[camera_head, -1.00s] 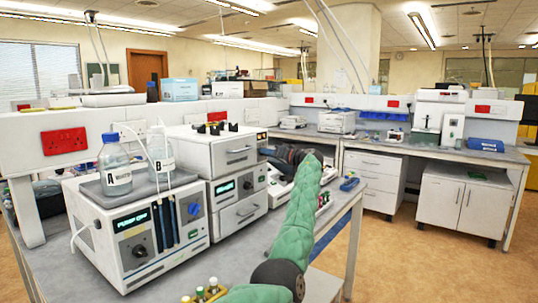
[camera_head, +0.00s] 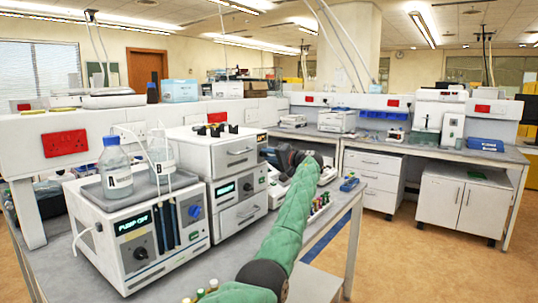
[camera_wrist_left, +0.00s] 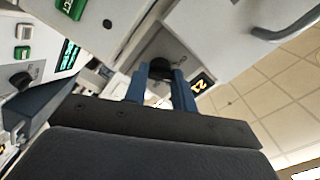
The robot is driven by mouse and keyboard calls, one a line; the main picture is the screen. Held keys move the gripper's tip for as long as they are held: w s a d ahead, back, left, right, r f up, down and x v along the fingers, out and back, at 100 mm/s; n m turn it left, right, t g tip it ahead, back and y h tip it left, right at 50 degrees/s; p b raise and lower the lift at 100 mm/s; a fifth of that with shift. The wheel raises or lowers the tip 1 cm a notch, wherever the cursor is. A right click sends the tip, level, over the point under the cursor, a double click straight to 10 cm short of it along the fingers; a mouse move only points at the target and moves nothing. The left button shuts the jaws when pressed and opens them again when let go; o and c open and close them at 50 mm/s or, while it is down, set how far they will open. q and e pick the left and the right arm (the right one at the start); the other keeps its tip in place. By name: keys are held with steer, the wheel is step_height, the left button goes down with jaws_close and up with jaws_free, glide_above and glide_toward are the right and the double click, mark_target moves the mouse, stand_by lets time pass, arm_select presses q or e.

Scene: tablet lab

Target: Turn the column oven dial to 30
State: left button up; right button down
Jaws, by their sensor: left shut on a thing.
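The column oven is the white top unit (camera_head: 230,152) of the middle stack in the head view, with a front handle and a small lit display (camera_head: 262,137) at its right end. My left gripper (camera_head: 268,154) is at the right end of its front. In the left wrist view, the blue fingers of my left gripper (camera_wrist_left: 160,74) are shut on a black dial (camera_wrist_left: 160,66), one on each side. The amber oven display (camera_wrist_left: 201,84) is beside the dial, tilted; its two digits look like 21. The dial is hidden in the head view. My right gripper is not in view.
A pump unit (camera_head: 142,250) with two bottles on top stands left of the stack. Small vials (camera_head: 207,290) stand at the bench's near edge. Other modules sit below the oven. Open floor (camera_head: 400,260) lies to the right.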

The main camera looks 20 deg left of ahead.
arm_select(q)
steer(key=shift+m, duration=0.7)
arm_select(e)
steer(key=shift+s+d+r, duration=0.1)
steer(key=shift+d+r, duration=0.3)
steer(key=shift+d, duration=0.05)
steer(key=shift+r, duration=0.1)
arm_select(q)
steer(key=o, duration=1)
steer(key=shift+d, duration=0.1)
